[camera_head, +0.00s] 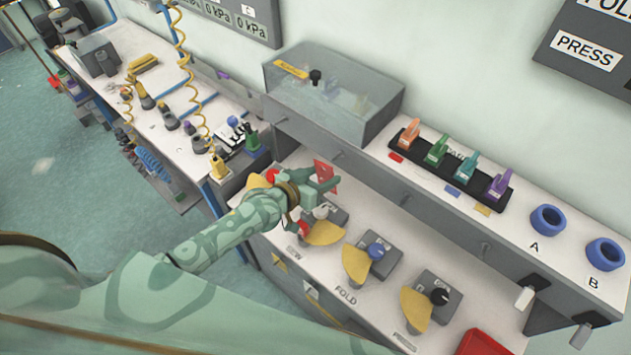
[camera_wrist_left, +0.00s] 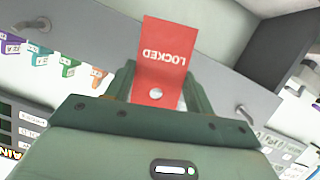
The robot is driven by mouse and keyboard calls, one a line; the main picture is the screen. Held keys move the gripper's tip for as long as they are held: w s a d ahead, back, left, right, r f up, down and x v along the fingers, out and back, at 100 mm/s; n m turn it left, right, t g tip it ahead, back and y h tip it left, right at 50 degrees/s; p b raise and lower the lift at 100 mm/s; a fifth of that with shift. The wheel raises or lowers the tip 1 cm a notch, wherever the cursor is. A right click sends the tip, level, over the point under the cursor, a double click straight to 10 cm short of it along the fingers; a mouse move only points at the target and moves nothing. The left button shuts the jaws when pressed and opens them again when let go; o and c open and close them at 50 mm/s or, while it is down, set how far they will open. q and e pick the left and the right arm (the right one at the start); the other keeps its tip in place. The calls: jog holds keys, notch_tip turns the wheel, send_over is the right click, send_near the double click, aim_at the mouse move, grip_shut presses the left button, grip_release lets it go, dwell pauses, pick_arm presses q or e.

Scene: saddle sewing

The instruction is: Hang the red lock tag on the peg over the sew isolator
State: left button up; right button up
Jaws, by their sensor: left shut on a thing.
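My left gripper (camera_head: 318,190) is shut on the red lock tag (camera_head: 326,174), which reads LOCKED in the left wrist view (camera_wrist_left: 165,45). The tag stands out past the fingertips, in front of the grey shelf face. A small peg (camera_head: 338,154) on that face is just above and right of the tag in the head view, apart from it in the picture. A peg also shows right of the tag in the wrist view (camera_wrist_left: 245,114). The sew isolator (camera_head: 325,233), with a yellow plate, is below the gripper, partly hidden by it. My right gripper is not in view.
Fold (camera_head: 378,252) and press (camera_head: 440,294) isolators stand right of it. More pegs (camera_head: 405,198) line the shelf face. Above are a clear-covered box (camera_head: 332,92), a black rack of coloured tags (camera_head: 452,167) and blue rings (camera_head: 548,220). A red tray (camera_head: 483,345) is at bottom right.

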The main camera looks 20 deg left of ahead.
aim_at(343, 161)
pick_arm(q)
jog(key=shift+r+b+x, duration=0.2)
jog(key=shift+b+x, duration=0.15)
jog(key=shift+x, duration=0.6)
jog(key=shift+r+b+x, duration=0.2)
jog(key=shift+b+x, duration=0.15)
jog(key=shift+x, duration=0.6)
jog(key=shift+w+d+f+b, duration=0.1)
jog(key=shift+w+b, duration=0.2)
jog(key=shift+w, duration=0.3)
jog(key=shift+w+d+f, duration=0.1)
jog(key=shift+w+f, duration=0.1)
jog(key=shift+w, duration=0.15)
jog(key=o, duration=0.9)
